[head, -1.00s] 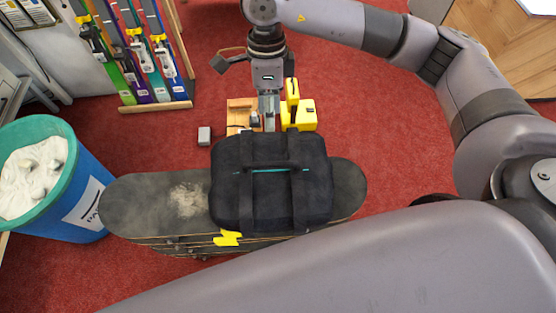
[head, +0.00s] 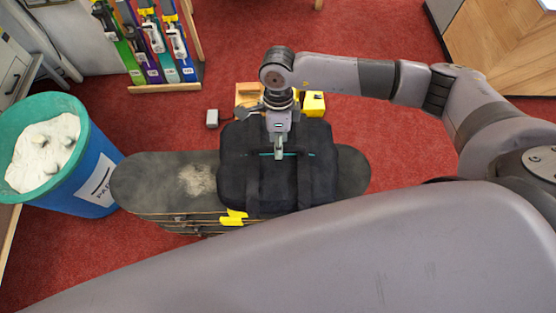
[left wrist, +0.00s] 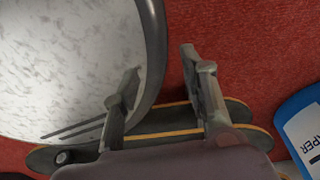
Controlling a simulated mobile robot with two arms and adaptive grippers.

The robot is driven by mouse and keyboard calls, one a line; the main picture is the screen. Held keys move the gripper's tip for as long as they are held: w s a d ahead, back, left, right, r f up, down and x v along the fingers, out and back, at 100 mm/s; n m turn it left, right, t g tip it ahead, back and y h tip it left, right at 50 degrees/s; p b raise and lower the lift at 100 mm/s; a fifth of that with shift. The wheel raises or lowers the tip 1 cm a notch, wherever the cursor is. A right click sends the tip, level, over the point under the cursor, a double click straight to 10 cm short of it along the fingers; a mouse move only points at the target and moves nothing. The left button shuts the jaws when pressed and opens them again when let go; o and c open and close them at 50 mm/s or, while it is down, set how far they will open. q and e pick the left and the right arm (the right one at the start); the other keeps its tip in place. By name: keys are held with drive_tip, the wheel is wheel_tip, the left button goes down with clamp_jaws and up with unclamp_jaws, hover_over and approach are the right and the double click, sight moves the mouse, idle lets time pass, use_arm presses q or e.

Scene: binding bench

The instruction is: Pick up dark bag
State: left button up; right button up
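The dark bag (head: 312,180), black with a thin teal line along its top, lies on the stacked skateboards (head: 140,180) in the head view. My right gripper (head: 278,155) points down over the middle of the bag, at its top handle, and hides part of it. Its fingers look close together, but whether they are shut, or hold the handle, is unclear. My left gripper (left wrist: 162,90) shows only in the left wrist view, its fingers spread apart with nothing held. The bag is not visible in that view.
A blue bin (head: 90,190) with white contents stands left of the boards. A rack (head: 165,88) stands at the back left. A white round surface (left wrist: 60,60) is beside my left gripper.

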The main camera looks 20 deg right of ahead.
drive_tip(key=shift+s+a+f, duration=0.1)
drive_tip(key=shift+s+f, duration=0.05)
drive_tip(key=shift+f, duration=0.45)
drive_tip(key=shift+s+f, duration=0.1)
drive_tip(key=shift+f, duration=0.5)
drive_tip(key=shift+f, duration=0.15)
drive_tip(key=shift+c, duration=0.2)
clamp_jaws()
